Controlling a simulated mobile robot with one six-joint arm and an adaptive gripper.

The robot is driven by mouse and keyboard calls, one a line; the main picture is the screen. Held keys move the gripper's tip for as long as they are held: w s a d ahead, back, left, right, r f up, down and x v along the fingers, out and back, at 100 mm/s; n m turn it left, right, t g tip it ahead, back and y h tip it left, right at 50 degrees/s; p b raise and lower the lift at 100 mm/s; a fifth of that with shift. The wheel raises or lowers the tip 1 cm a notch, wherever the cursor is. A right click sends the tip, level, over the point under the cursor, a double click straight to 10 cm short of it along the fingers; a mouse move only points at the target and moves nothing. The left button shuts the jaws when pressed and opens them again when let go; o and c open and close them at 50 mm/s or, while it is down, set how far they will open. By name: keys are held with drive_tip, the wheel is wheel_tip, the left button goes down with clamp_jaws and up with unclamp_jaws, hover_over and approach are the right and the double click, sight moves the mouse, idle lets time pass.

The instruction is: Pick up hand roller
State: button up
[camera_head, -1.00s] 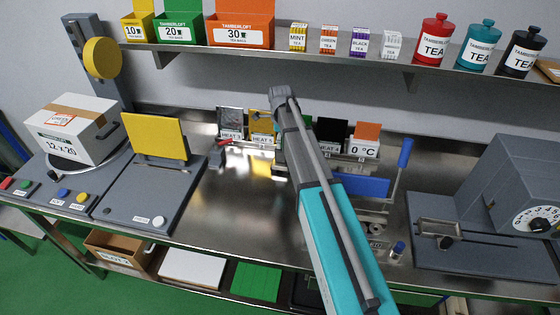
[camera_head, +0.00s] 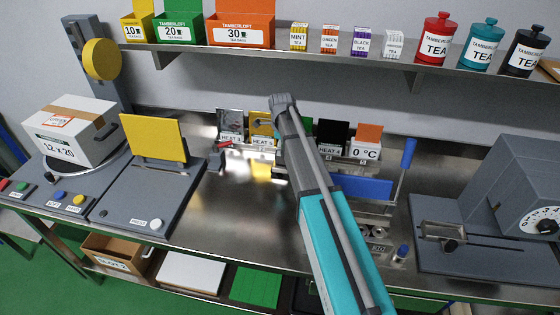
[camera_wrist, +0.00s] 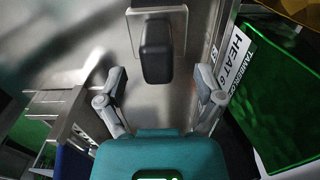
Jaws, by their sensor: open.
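A dark, rounded block, like a handle, shows in the wrist view (camera_wrist: 157,50), lying over a pale square frame on the metal surface. It may be the hand roller, but I cannot tell for certain. My gripper (camera_wrist: 160,82) is open, with one finger to the left and one to the right of the block's near end. Neither finger touches it. In the head view my arm covers the gripper and the spot below it. A small red and black item (camera_head: 220,148) lies left of the arm; I cannot tell what it is.
A green HEAT 6 panel (camera_wrist: 275,105) stands close to my right finger. Metal rack bars (camera_wrist: 65,118) are at the left. In the head view, a blue-handled press (camera_head: 405,155) stands right of my arm, and a yellow-lidded press (camera_head: 153,138) at left. The middle counter (camera_head: 225,205) is clear.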

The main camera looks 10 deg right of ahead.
sight(279, 166)
drive_tip(key=shift+f+b, duration=1.8)
drive_tip(key=shift+f, duration=0.3)
clamp_jaws()
